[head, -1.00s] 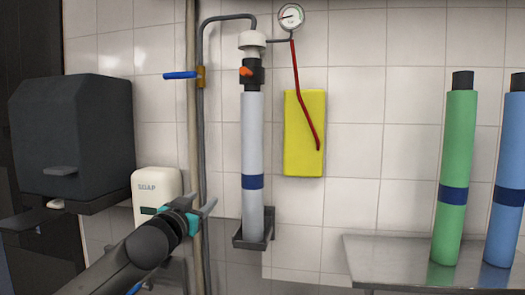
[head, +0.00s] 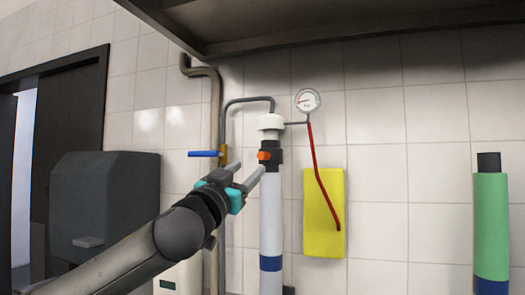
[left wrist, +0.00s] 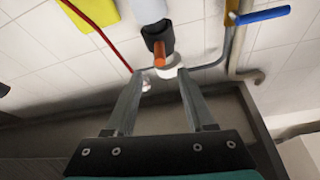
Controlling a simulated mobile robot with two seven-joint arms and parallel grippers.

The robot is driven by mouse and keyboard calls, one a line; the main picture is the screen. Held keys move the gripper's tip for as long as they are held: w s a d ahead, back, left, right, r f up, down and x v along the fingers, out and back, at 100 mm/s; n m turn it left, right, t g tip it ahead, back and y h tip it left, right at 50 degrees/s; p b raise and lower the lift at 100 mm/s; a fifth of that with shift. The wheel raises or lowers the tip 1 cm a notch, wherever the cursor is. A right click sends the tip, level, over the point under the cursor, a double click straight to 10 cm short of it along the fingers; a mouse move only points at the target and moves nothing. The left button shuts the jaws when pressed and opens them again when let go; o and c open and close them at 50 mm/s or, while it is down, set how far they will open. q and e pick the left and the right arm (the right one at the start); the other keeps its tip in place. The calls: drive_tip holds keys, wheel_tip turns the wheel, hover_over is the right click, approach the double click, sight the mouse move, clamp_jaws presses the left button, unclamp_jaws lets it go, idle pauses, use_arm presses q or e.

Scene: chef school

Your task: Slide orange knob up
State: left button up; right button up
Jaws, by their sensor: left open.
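The orange knob (head: 264,156) sits on the black collar (head: 270,160) at the top of a white upright cylinder (head: 271,215) on the tiled wall. My left gripper (head: 247,172) is open, its fingertips just left of and slightly below the knob in the head view. In the left wrist view the knob (left wrist: 159,55) shows ahead, between the two open fingers (left wrist: 156,75) and beyond their tips. I cannot tell whether any finger touches it. My right gripper is not in view.
A pressure gauge (head: 308,100) with a red hose (head: 316,165) hangs right of the cylinder, over a yellow panel (head: 324,215). A blue-handled valve (head: 203,154) is on the pipe at left. A dark shelf (head: 330,25) overhangs above. A green cylinder (head: 491,225) stands far right.

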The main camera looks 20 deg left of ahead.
sight(259, 158)
use_arm(q)
drive_tip(key=p+x, duration=0.2)
drive_tip(key=x, duration=0.5)
drive_tip(key=shift+r, duration=0.15)
drive_tip(key=shift+p+x, duration=0.65)
drive_tip(key=shift+x, duration=0.5)
clamp_jaws()
idle(0.4)
